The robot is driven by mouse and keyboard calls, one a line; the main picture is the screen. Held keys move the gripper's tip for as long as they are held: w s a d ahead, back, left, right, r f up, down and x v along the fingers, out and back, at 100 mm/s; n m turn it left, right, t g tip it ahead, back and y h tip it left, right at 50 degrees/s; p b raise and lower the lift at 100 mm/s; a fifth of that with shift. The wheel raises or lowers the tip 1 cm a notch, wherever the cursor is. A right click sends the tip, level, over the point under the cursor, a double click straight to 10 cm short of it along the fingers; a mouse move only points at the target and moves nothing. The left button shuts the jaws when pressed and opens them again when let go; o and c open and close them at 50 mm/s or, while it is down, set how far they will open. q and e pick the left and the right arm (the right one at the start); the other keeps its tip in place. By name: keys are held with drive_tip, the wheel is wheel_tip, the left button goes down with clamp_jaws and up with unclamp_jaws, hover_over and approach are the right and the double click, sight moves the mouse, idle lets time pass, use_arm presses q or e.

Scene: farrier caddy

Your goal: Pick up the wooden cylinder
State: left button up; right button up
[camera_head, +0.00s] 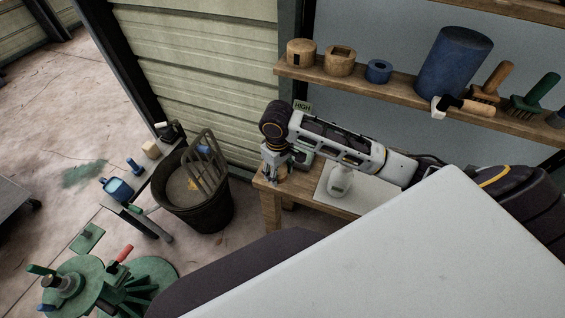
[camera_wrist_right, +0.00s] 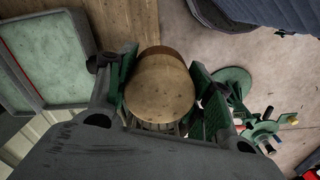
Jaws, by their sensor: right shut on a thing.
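The wooden cylinder (camera_wrist_right: 160,88) fills the middle of the right wrist view, its round end toward the camera. My right gripper (camera_wrist_right: 162,100) is shut on it, with a green finger pad against each side. In the head view the right gripper (camera_head: 275,168) points down over the left end of the wooden bench (camera_head: 268,190). The cylinder cannot be made out there. My left gripper is not in view.
A dark bucket (camera_head: 200,213) holding a slatted piece stands left of the bench. A shelf (camera_head: 390,90) behind my arm carries wooden pieces, a blue cylinder (camera_head: 453,62) and brushes. A green round stand (camera_head: 82,287) is on the floor at lower left.

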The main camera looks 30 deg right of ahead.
drive_tip(key=shift+s+a, duration=0.25)
idle(0.3)
drive_tip(key=o, duration=0.6)
drive_tip(key=shift+w, duration=0.1)
clamp_jaws()
